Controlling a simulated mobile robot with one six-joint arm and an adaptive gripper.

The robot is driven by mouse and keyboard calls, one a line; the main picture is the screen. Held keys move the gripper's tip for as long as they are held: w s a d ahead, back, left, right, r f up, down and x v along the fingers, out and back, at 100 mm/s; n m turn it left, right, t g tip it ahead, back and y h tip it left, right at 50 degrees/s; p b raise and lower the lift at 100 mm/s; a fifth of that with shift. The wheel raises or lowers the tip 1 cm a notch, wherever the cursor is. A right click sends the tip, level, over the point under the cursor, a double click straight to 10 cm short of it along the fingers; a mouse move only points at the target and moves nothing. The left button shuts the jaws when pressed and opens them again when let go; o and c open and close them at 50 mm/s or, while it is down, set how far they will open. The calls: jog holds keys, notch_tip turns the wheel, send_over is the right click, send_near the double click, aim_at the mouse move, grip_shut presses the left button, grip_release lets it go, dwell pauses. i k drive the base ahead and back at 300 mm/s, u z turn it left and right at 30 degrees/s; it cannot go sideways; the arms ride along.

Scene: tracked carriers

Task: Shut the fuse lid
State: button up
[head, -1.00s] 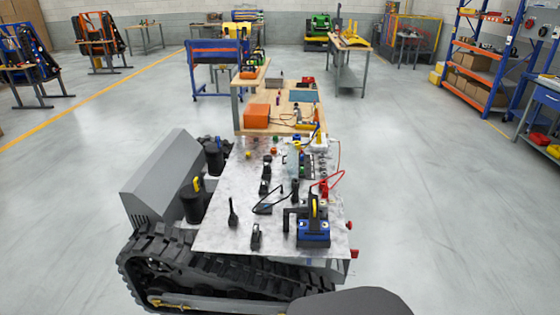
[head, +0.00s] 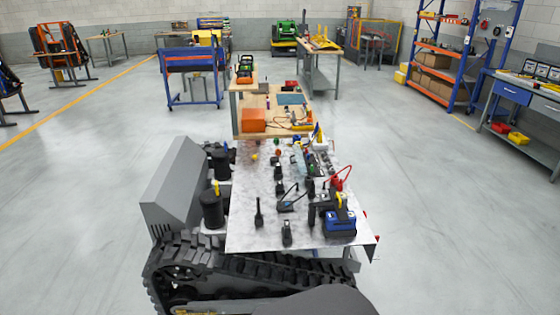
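A tracked carrier with a grey metal deck (head: 246,232) stands right in front of me in the head view. Several small parts stand on the deck, among them a blue and black unit with a yellow part (head: 340,222) at the near right and black upright pieces (head: 287,233) at the near edge. Red and black leads loop between parts towards the right side. The fuse lid is too small to make out among these parts, and I cannot tell whether it is open. My gripper is not in view.
The carrier's black track (head: 215,268) and grey sloped housing (head: 175,190) lie on the left. A wooden bench (head: 277,121) with an orange box (head: 253,120) stands close behind the deck. Orange shelving (head: 440,50) and a workbench stand at the right. Floor is clear on both sides.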

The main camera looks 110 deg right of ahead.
aim_at(296, 155)
jog(key=u, duration=0.4)
jog(key=i, duration=0.35)
jog(key=z, duration=4.35)
